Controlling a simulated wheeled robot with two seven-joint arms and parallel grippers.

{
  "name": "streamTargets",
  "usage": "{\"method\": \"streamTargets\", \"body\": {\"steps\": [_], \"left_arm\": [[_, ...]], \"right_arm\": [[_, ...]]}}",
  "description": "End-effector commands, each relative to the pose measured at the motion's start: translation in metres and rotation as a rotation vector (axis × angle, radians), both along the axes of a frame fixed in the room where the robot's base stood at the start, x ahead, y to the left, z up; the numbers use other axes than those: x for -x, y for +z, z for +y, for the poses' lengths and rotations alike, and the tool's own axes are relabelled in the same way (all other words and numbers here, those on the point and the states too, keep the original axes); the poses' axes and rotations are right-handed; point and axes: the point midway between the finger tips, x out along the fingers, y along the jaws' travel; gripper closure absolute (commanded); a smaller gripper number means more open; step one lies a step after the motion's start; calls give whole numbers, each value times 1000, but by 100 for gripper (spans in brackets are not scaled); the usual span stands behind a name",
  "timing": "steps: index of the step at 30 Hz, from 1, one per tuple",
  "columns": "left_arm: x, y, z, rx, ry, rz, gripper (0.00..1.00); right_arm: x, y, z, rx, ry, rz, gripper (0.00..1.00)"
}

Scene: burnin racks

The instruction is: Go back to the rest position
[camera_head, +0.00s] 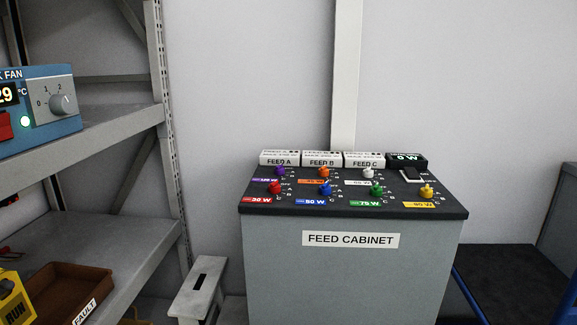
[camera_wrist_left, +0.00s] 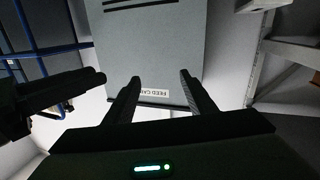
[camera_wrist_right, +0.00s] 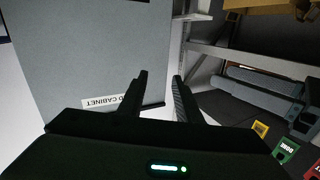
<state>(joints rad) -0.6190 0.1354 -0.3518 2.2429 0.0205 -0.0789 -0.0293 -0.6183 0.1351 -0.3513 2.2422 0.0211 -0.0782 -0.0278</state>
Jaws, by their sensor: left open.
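Neither gripper shows in the head view. In the left wrist view my left gripper (camera_wrist_left: 159,76) is open, with nothing between its fingers. In the right wrist view my right gripper (camera_wrist_right: 160,75) has its fingers apart and is empty. The grey feed cabinet (camera_head: 350,275) stands ahead in the head view, its black top carrying several coloured knobs. Its front also shows beyond the fingers in the left wrist view (camera_wrist_left: 150,50) and in the right wrist view (camera_wrist_right: 90,60). No contact with it is visible.
A metal shelf rack (camera_head: 125,130) stands at the left, with a blue fan unit (camera_head: 40,108) above and a brown fault tray (camera_head: 70,285) below. A dark blue-edged platform (camera_head: 510,280) is at the right.

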Motion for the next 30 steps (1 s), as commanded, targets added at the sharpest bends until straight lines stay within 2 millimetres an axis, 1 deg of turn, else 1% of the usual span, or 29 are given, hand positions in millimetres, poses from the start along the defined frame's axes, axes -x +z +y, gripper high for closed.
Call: {"method": "streamTargets", "body": {"steps": [2, 5, 8, 11, 12, 14, 15, 17, 18, 20, 21, 25, 27, 30], "left_arm": [[-3, -10, 1, -20, 2, 41, 50], [-7, -31, 3, -48, 4, 98, 50], [-9, -56, 7, -81, 8, 171, 50], [-9, -87, 15, -124, 16, 268, 50], [-7, -102, 19, -145, 20, 314, 50], [-3, -126, 28, -175, 27, 389, 50], [1, -141, 34, -194, 32, 438, 50], [9, -163, 43, -223, 39, 514, 50], [16, -177, 50, -240, 45, 563, 50], [27, -196, 61, -267, 54, 638, 50], [35, -208, 68, -282, 59, 688, 50], [65, -240, 89, -323, 77, 833, 50], [79, -252, 98, -339, 84, 892, 50], [95, -265, 106, -353, 91, 954, 50]], "right_arm": [[-3, -10, -1, 20, -2, 41, 69], [-7, -31, -3, 49, -4, 98, 69], [-9, -56, -7, 83, -8, 170, 69], [-9, -87, -15, 126, -15, 267, 69], [-7, -102, -19, 146, -19, 315, 69], [-3, -126, -28, 177, -26, 389, 69], [2, -141, -34, 196, -31, 439, 69], [9, -163, -43, 224, -38, 514, 69], [16, -177, -50, 241, -44, 563, 69], [27, -196, -61, 268, -53, 639, 69], [36, -208, -68, 283, -59, 689, 69], [65, -240, -89, 324, -76, 834, 69], [79, -252, -97, 340, -83, 893, 69], [95, -265, -106, 355, -89, 954, 69]]}}
